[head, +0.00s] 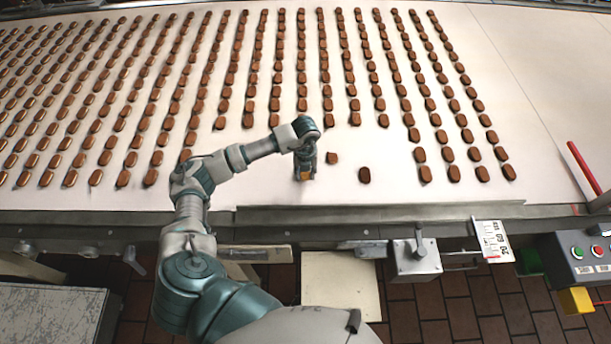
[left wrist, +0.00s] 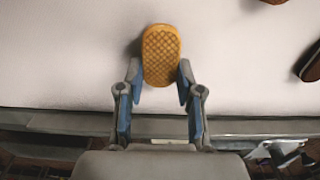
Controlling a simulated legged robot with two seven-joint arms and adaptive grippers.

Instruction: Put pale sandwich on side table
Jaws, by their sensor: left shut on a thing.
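The pale sandwich (left wrist: 162,55) is a golden, oval biscuit with a grid pattern, seen in the left wrist view. My left gripper (left wrist: 159,80) is shut on its near end, one fingertip on each side. In the head view the left gripper (head: 305,174) is over the white belt near its front edge, and only a small orange-tan bit of the sandwich (head: 304,175) shows. I cannot tell whether the sandwich touches the belt. A grey, scuffed flat top (head: 48,314) at the lower left looks like the side table. My right gripper is not in view.
Rows of brown biscuits cover the white belt (head: 548,165). Two loose brown ones (head: 332,158) (head: 364,175) lie right of the gripper. A metal rail (head: 380,213) edges the belt. A lever box (head: 416,262) and a button panel (head: 590,256) stand at right.

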